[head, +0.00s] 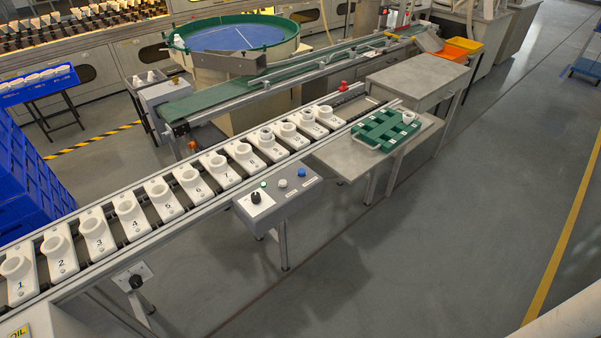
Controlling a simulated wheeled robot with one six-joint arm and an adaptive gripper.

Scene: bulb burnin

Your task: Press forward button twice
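A grey control box (278,202) on legs stands at the near side of the long conveyor in the head view. Small labels lie beside the buttons, too small to read, so I cannot tell which is the forward button. My gripper is not in view, and nothing touches the box.
The conveyor (75,274) carries several numbered white holders (129,214). A green tray (385,130) sits on a grey side table (335,160) right of the box. Blue crates (30,180) stand left.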

